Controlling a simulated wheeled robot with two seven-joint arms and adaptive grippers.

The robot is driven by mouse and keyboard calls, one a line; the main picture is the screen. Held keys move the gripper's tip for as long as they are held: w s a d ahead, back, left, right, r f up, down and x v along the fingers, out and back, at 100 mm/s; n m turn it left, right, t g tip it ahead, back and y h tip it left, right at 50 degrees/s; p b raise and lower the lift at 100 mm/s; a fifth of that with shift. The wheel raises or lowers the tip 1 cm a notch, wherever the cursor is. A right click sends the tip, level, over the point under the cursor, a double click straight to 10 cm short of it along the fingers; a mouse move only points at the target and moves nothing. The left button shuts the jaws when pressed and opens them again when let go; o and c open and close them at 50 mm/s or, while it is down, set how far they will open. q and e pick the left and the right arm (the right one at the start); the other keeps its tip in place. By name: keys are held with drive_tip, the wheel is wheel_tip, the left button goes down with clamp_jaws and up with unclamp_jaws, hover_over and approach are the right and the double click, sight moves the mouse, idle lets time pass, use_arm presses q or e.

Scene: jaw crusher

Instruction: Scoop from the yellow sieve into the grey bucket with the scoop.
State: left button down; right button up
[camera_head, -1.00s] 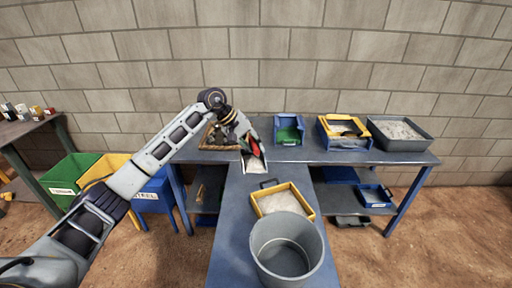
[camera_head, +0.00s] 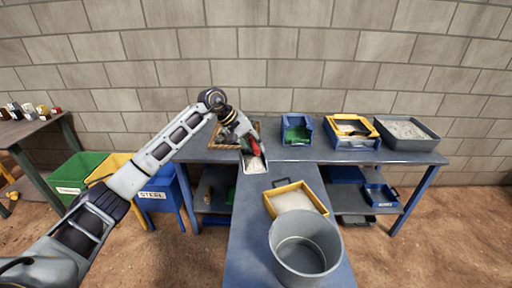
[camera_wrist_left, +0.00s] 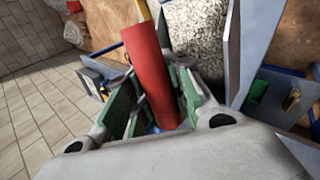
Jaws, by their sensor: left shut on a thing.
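My left gripper (camera_head: 246,139) is shut on the red handle of the scoop (camera_head: 254,164). The red handle (camera_wrist_left: 150,75) lies between the green-padded fingers in the left wrist view. The scoop's pan holds pale grey grains, which also show in the left wrist view (camera_wrist_left: 197,35). The yellow sieve (camera_head: 325,209) sits on the near table with pale material in it, to the right of and nearer than the scoop. The grey bucket (camera_head: 275,245) stands in front of the sieve and hides part of its near edge; the bucket's visible inside looks empty. My right gripper is not in view.
A wooden-framed tray (camera_head: 222,143) with dark rocks lies behind my gripper. A blue-green box (camera_head: 297,121), a yellow-and-blue jaw unit (camera_head: 350,129) and a grey tray of gravel (camera_head: 432,146) stand on the back table. Coloured bins (camera_head: 165,205) stand at left.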

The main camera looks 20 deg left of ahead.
use_arm(q)
drive_tip(key=shift+d+n, duration=0.2)
drive_tip(key=shift+n, duration=0.2)
drive_tip(key=shift+a+r+n+t+y, duration=0.1)
drive_tip(key=shift+a+n+t+y, duration=0.05)
drive_tip(key=shift+n+t+y, duration=0.3)
